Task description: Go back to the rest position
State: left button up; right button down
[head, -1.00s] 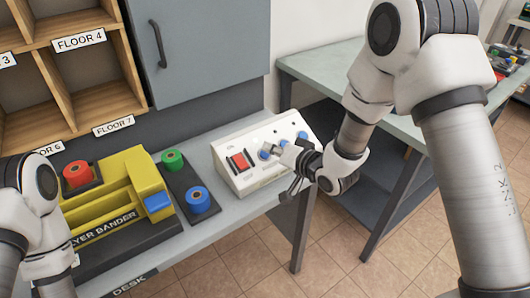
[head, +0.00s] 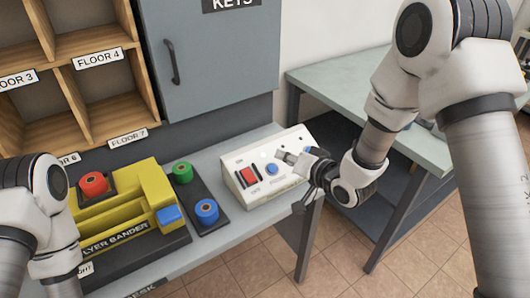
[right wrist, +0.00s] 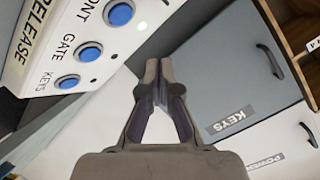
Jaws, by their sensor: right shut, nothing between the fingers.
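My right gripper (head: 298,160) is shut and empty beside the white control box (head: 247,200) on the desk, over its right part in the head view. The box has a red switch (head: 249,175) and a blue button (head: 272,169) showing; the gripper hides part of its panel. In the right wrist view the shut fingertips (right wrist: 159,70) are apart from several blue buttons, such as the GATE button (right wrist: 88,51). My left arm comes in at the left edge of the head view, but its gripper is out of the picture.
The yellow bander (head: 125,210) stands on the desk (head: 240,226), beside red, green and blue rolls. A grey key cabinet (head: 215,60) and wooden pigeonholes (head: 110,92) are behind. A second table (head: 345,80) stands at the right, with open floor in front.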

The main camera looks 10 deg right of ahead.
jog(key=s+f+g, duration=0.1)
jog(key=f, duration=0.1)
jog(key=s+d+f+h+p, duration=0.1)
jog(key=s+f, duration=0.1)
jog(key=f, duration=0.1)
jog(key=s+f+g, duration=0.1)
jog(key=f, duration=0.2)
jog(key=shift+s+d+g+h+p, duration=0.2)
jog(key=shift+s+g+h+p, duration=0.1)
jog(key=shift+h, duration=0.1)
jog(key=s+d+f+n+g+h+p, duration=0.1)
jog(key=s+f+g, duration=0.4)
jog(key=s, duration=0.9)
jog(key=s+d+f+n+g+h+p, duration=0.2)
jog(key=s+d+f+g, duration=0.2)
jog(key=s+f, duration=0.7)
jog(key=s+g, duration=0.1)
jog(key=s, duration=0.3)
jog(key=shift+s+d+f+g+h+p, duration=0.2)
jog(key=shift+g+h+p, duration=0.1)
jog(key=shift+g+h, duration=0.1)
